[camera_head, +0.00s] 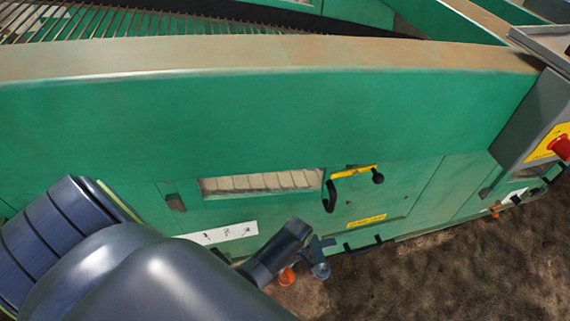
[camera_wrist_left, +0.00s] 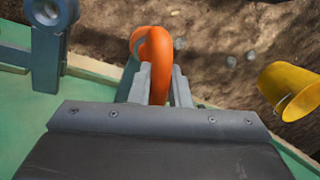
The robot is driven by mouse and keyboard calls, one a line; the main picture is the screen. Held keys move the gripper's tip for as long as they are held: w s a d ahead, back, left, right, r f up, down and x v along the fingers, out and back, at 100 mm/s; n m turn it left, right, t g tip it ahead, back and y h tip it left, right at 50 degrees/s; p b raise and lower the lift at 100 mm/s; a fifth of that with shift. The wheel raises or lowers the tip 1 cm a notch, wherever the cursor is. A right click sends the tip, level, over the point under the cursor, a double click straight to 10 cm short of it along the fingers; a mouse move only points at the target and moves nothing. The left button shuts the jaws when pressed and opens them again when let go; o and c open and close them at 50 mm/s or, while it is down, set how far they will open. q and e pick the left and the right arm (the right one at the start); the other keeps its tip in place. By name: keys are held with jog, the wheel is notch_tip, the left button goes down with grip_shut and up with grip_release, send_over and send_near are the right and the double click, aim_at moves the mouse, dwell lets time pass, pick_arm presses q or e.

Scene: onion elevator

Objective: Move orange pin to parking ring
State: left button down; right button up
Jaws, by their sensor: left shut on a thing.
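The orange pin (camera_wrist_left: 155,45) has a curved, hooked top and sits between the two fingers of my left gripper (camera_wrist_left: 158,88), which is shut on it. In the head view my left gripper (camera_head: 284,262) is low beside the green machine, with a bit of the orange pin (camera_head: 287,276) showing below it. A blue-grey bracket with a round ring (camera_wrist_left: 46,12) is at the upper left of the wrist view, apart from the pin; it appears to be the parking ring. In the head view a similar grey bracket (camera_head: 319,268) is just right of my gripper. The pin's lower part is hidden.
The green machine wall (camera_head: 270,115) fills the area behind my arm. A yellow lever (camera_head: 353,171) and a dark handle (camera_head: 329,196) stick out from it. A yellow part (camera_wrist_left: 291,90) is at the right in the wrist view. Brown ground (camera_head: 460,270) is open at lower right.

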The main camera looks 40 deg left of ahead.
pick_arm(q)
jog(key=shift+f, duration=0.15)
pick_arm(e)
jog(key=shift+a, duration=0.4)
jog(key=shift+s, duration=0.1)
pick_arm(q)
jog(key=c, duration=1.3)
grip_release()
pick_arm(e)
jog(key=shift+s+d, duration=0.15)
jog(key=shift+d, duration=0.3)
pick_arm(q)
jog(key=w+r+p, duration=0.1)
jog(key=r, duration=0.4)
jog(key=w+r+p, duration=0.1)
jog(key=r+p, duration=0.1)
jog(key=r, duration=0.4)
jog(key=w+d+r+p, duration=0.1)
jog(key=r+p, duration=0.1)
jog(key=r, duration=0.4)
jog(key=shift+w+d, duration=0.1)
jog(key=shift+w, duration=0.05)
pick_arm(e)
jog(key=s, duration=0.1)
jog(key=r, duration=0.1)
jog(key=s+r, duration=0.1)
jog(key=shift+s+a+r, duration=0.1)
jog(key=shift+s+a, duration=0.15)
jog(key=shift+s, duration=0.1)
